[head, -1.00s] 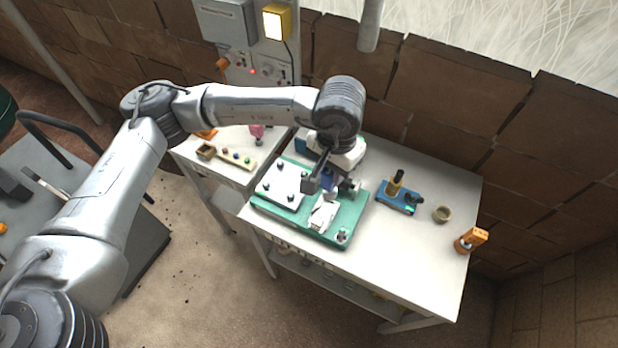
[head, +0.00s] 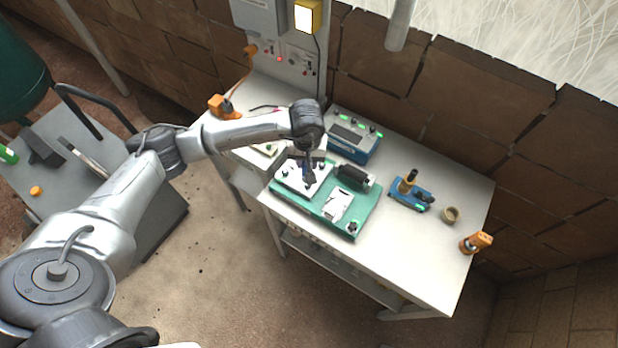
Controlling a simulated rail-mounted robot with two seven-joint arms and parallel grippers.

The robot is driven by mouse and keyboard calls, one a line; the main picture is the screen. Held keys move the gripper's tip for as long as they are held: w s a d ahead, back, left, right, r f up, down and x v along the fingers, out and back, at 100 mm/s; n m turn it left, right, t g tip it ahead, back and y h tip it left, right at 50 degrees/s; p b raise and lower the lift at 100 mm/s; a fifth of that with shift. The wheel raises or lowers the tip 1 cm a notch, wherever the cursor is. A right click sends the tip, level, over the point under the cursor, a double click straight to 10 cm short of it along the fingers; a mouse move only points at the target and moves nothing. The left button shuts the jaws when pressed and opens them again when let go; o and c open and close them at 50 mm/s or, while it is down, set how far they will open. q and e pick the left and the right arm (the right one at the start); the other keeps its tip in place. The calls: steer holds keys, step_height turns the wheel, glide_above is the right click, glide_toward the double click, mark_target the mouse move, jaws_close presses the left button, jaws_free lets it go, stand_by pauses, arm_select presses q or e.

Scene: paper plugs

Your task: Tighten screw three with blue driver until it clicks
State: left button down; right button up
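My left gripper (head: 308,176) comes in from the left, pointing down over the white plate. It is small and dark here; I cannot tell whether it is open or shut, or whether it holds a driver. The white plate (head: 292,182) lies on the left part of the green base (head: 318,209) and carries several small dark screw heads, some hidden by the gripper. I cannot tell which is screw three. A driver with a yellow and black handle (head: 407,184) stands in a blue holder (head: 402,200). No blue driver is clearly visible. My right gripper is not in view.
A blue box with green lights (head: 353,138) stands behind the base. A black cylinder (head: 354,178) and a white part (head: 337,205) are on the base. A round cup (head: 450,215) and an orange item (head: 475,242) stand at right. The table's front right is clear.

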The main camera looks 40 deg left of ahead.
arm_select(q)
steer(key=shift+w+a+f+n, duration=0.15)
steer(key=shift+w+a+n, duration=0.25)
steer(key=shift+w+a, duration=0.1)
steer(key=shift+w+n, duration=0.1)
steer(key=shift+n, duration=0.4)
steer(key=shift+b, duration=0.35)
steer(key=shift+f, duration=0.25)
step_height(320, 180, down, 3)
steer(key=b, duration=0.3)
steer(key=shift+f, duration=0.1)
steer(key=shift+f+b, duration=0.75)
steer(key=shift+b, duration=0.1)
